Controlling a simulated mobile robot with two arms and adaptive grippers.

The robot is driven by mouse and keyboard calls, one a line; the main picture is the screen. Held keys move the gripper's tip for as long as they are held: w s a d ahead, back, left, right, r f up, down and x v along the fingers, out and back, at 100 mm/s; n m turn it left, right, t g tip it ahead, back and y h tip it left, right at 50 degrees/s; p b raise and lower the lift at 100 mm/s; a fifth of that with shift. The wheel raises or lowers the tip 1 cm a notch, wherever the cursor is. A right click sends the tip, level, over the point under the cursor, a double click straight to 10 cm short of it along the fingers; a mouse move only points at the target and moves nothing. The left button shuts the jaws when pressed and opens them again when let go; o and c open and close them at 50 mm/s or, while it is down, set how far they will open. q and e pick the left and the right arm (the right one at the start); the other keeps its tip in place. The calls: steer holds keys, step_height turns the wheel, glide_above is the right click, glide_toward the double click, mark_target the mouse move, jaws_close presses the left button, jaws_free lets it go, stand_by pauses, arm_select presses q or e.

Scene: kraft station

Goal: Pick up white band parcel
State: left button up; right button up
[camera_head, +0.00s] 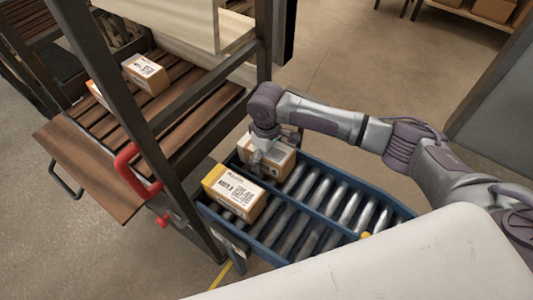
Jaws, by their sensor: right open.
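A brown cardboard parcel (284,165) with a white label sits at the far left end of the blue-framed roller conveyor (300,232). My right gripper (258,165) points down at this parcel's left part and hides some of it. Its jaws are open, and I cannot tell whether they touch the box. A second parcel (240,200) with a yellow band and a printed label lies in the nearer lane. The white band is not clear to me on the far parcel, partly covered by the gripper. My left gripper is out of view.
A dark metal rack stands left of the conveyor, with a slatted wooden shelf (178,128) holding a parcel (147,73) and another partly hidden box. A red handle (135,168) is on the rack post. The conveyor's right rollers are free.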

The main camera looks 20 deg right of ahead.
steer(key=c, duration=1.4)
steer(key=shift+r, duration=0.1)
